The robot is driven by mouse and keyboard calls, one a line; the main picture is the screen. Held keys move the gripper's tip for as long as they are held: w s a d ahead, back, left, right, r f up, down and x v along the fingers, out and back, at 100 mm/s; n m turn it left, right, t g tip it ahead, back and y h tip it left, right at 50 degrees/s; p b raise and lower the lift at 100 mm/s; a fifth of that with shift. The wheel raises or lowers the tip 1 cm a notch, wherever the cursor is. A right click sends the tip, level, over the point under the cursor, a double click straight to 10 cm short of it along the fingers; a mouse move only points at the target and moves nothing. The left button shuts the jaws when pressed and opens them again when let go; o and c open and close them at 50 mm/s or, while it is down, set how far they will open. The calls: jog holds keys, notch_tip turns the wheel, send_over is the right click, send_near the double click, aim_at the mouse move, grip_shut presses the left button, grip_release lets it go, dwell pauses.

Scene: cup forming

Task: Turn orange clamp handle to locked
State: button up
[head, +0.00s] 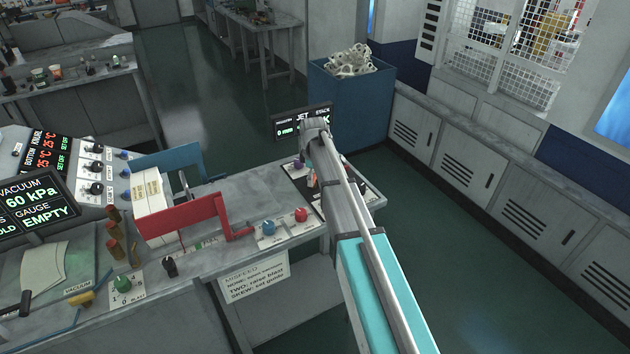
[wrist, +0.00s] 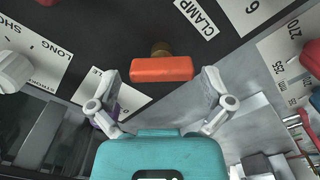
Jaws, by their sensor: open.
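The orange clamp handle (wrist: 162,69) is a short bar on a brass-coloured pivot (wrist: 162,48), on a dark panel in the wrist view. It lies nearly level across the picture, beside a white label reading CLAMP (wrist: 197,16). My gripper (wrist: 161,80) is open, with one finger to the left of the handle and one to the right. Gaps show between the handle's ends and both fingers, so it is not gripped. In the head view my arm covers most of the panel (head: 292,175), and I cannot clearly make out the handle there.
A purple knob (wrist: 118,104) sits close by my left finger. A white knob (wrist: 14,70) with a LONG/SHORT scale is at left, and a red knob (wrist: 311,57) at right. A display (head: 285,123) stands behind the panel, and a blue bin (head: 350,105) beyond it.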

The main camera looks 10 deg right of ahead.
dwell(0.3)
jog(key=c, duration=1)
jog(key=shift+o, duration=0.2)
jog(key=shift+d, duration=0.1)
jog(key=shift+m, duration=0.4)
jog(key=m, duration=0.4)
jog(key=shift+w, duration=0.1)
jog(key=m, duration=0.4)
jog(key=shift+m, duration=0.3)
